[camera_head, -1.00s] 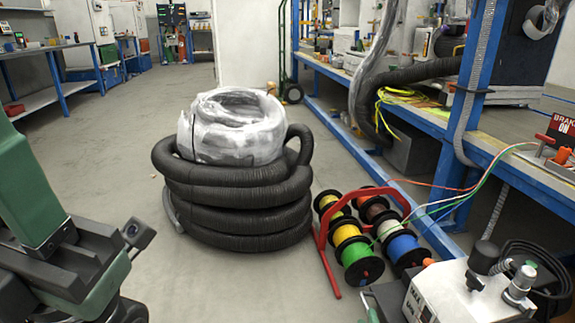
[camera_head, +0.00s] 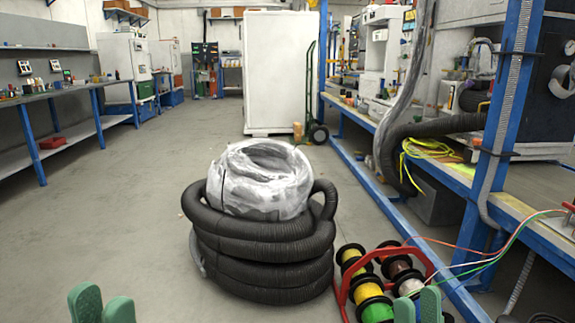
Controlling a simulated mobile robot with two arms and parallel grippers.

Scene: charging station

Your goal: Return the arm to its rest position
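My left gripper (camera_head: 102,304) shows only as two green fingertips at the bottom left edge of the head view. The tips stand a little apart with nothing visible between them. My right gripper (camera_head: 418,304) shows as two green fingertips at the bottom right, also a little apart and empty as far as I can see. It appears in front of the cable spools in the picture. The rest of both grippers and both arms is below the frame.
A coiled black hose (camera_head: 265,250) with a wrapped white bundle (camera_head: 260,180) stands on the floor ahead. A red rack (camera_head: 428,262) of wire spools (camera_head: 378,310) is to its right. A blue-framed bench (camera_head: 448,180) runs along the right. The floor (camera_head: 120,220) at left is clear.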

